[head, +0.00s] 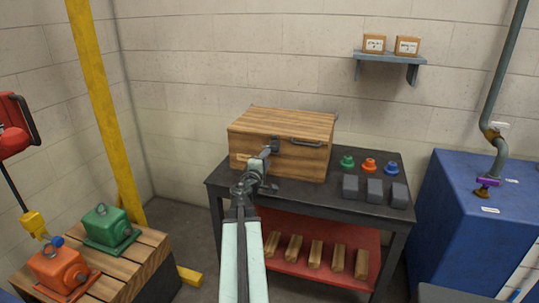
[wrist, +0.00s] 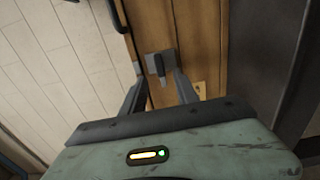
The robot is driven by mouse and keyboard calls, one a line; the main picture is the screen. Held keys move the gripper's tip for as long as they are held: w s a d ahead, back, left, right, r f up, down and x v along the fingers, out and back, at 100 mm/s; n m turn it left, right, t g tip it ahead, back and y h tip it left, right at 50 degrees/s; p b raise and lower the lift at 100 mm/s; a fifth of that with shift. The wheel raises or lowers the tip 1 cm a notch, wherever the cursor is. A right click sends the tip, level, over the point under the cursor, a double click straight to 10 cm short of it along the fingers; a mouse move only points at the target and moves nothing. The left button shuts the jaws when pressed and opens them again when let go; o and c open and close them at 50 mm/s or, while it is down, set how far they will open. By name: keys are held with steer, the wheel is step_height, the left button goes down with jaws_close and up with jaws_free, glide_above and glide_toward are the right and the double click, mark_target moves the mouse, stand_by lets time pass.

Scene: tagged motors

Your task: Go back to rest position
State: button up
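My arm reaches forward from the bottom of the head view. My gripper (head: 264,163) is at the front of a closed wooden box (head: 260,121) on a dark table. In the wrist view my gripper (wrist: 158,72) has its two fingers apart, with a grey metal latch (wrist: 157,62) showing between and just beyond the tips. I see nothing held between the fingers, and I cannot tell whether a tip touches the latch. In the head view part of the latch (head: 275,145) shows beside the gripper.
The dark table (head: 305,195) holds green, red and blue knobs (head: 370,165) and grey blocks (head: 374,190). Its red lower shelf (head: 300,268) holds wooden blocks. Green (head: 107,226) and orange (head: 60,268) motors sit on a pallet at left, by a yellow post (head: 100,95). A blue cabinet (head: 460,230) stands right.

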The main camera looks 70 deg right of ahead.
steer(key=shift+a, duration=0.6)
